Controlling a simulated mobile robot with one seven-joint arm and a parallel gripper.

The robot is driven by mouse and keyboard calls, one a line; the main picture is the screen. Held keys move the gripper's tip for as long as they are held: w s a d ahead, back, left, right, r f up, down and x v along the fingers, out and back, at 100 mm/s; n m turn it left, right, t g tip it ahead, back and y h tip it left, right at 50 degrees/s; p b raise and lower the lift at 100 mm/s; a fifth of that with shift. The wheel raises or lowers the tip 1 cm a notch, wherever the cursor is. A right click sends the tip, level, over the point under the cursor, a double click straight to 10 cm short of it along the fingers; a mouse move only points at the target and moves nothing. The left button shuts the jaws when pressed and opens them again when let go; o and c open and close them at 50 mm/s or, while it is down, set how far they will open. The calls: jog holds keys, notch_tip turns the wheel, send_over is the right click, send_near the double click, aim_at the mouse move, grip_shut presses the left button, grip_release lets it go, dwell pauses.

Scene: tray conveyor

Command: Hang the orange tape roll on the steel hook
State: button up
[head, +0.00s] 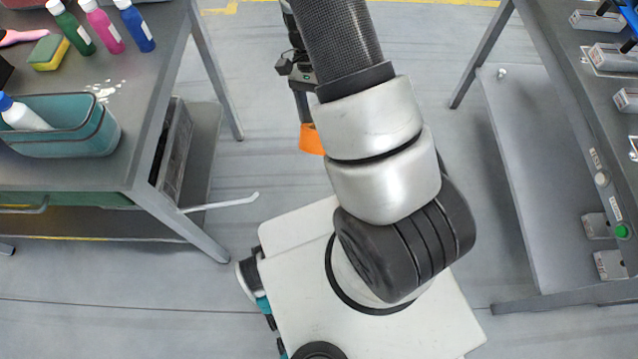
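The orange tape roll (311,139) shows in the head view at the tip of my gripper (304,118), over the open floor between the two tables. My arm hides its right side. My gripper points down and appears shut on the roll, though the fingertips are small and partly hidden. The steel hook (222,203) is a light rod that sticks out to the right from the left table's front leg area, its end bent up. The roll is apart from the hook, above and to the right of it in the picture.
The left table (150,120) holds a teal bin (105,135) with a white bottle, several coloured bottles and a sponge (48,52). The right table (565,100) carries grey boxes and a green button (622,231). Floor between the tables is clear.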

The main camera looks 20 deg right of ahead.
jog(key=s+a+f+m+y+b, duration=0.1)
jog(key=s+f+m+y+b, duration=0.35)
jog(key=f+m+y, duration=0.35)
jog(key=m+t+y+b, duration=0.2)
jog(key=m+t+y, duration=0.3)
jog(key=y, duration=0.1)
send_near(245, 200)
jog(key=shift+s+d+f, duration=1)
jog(key=shift+s+f, duration=0.1)
jog(key=shift+s, duration=0.35)
jog(key=shift+w+a, duration=0.4)
jog(key=shift+a, duration=1.5)
jog(key=shift+w+a, duration=0.4)
jog(key=shift+a, duration=1.55)
jog(key=shift+w+a, duration=0.45)
jog(key=shift+a, duration=1.45)
jog(key=shift+d+f+b, duration=0.1)
jog(key=shift+f+b, duration=1.1)
jog(key=shift+f, duration=0.45)
jog(key=o, duration=1.2)
jog(key=shift+d, duration=0.1)
